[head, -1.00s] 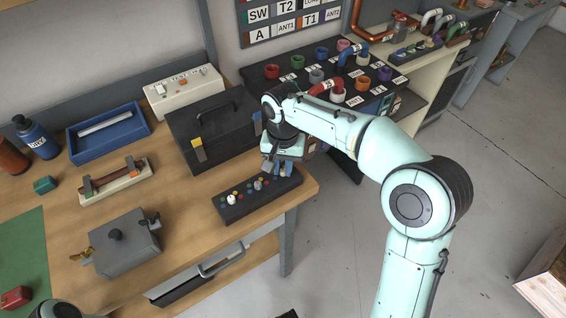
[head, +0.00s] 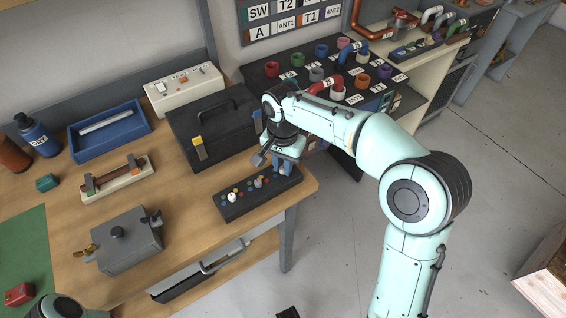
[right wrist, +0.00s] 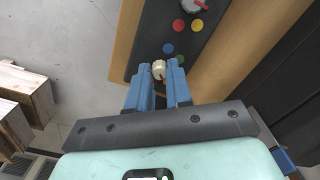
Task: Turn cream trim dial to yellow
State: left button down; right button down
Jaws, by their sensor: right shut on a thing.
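The dark dial panel (head: 244,207) lies on the wooden bench near its front right corner. My right gripper (head: 281,171) points down over the panel's right end and hides the dial there in the head view. In the right wrist view, the cream trim dial (right wrist: 159,67) sits between the blue fingertips of my right gripper (right wrist: 160,72), which are shut on it. A blue dot (right wrist: 168,48) and a green dot (right wrist: 180,59) show beside it. A yellow dot (right wrist: 197,25) and a red dot (right wrist: 178,25) lie farther along. The dial's pointing direction is unclear. My left gripper is out of view.
A white knob (head: 231,197) and a grey knob (head: 258,183) stand on the same panel. A black toolbox (head: 208,140) stands close behind it. A grey lidded box (head: 126,248) is to the left, with bare bench between.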

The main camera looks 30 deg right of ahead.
jog(key=c, duration=1)
grip_release()
jog(key=shift+c, duration=0.2)
pick_arm(q)
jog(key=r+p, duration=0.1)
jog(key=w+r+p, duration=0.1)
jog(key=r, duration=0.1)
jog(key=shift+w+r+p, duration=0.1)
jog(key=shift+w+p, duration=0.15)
jog(key=shift+p, duration=0.15)
pick_arm(e)
notch_tip(320, 180, up, 14)
jog(key=shift+f, duration=0.25)
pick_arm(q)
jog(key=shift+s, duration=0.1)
pick_arm(e)
jog(key=shift+f, duration=0.1)
